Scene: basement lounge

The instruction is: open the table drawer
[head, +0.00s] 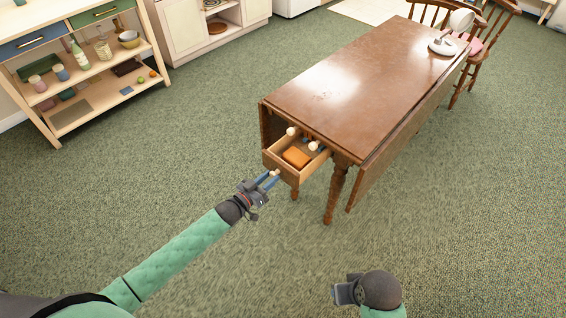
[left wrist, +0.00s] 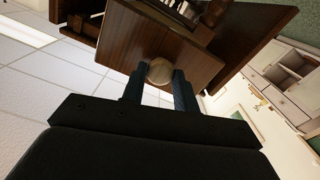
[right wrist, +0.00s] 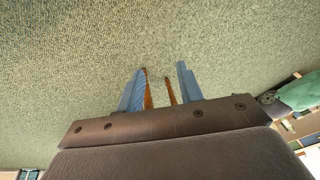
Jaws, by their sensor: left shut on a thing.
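The brown wooden table (head: 360,70) has a drawer (head: 270,158) at its near end, pulled out with its inside showing. An orange-brown block (head: 296,157) and some pale round-ended items (head: 314,146) are in or above the drawer. My left gripper (head: 271,179) is shut on the pale round drawer knob (head: 275,173). In the left wrist view the knob (left wrist: 160,71) sits between the two fingers, against the wooden drawer front (left wrist: 150,40). My right gripper (head: 342,292) is low in front of the table, away from it. Its fingers (right wrist: 158,88) stand apart with no held object visible.
Wooden chairs (head: 476,45) stand at the table's far end, and a white lamp (head: 443,46) is on top. A shelf unit (head: 90,75) with bottles and bowls stands at the left. Green carpet (head: 200,130) around the near end is clear.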

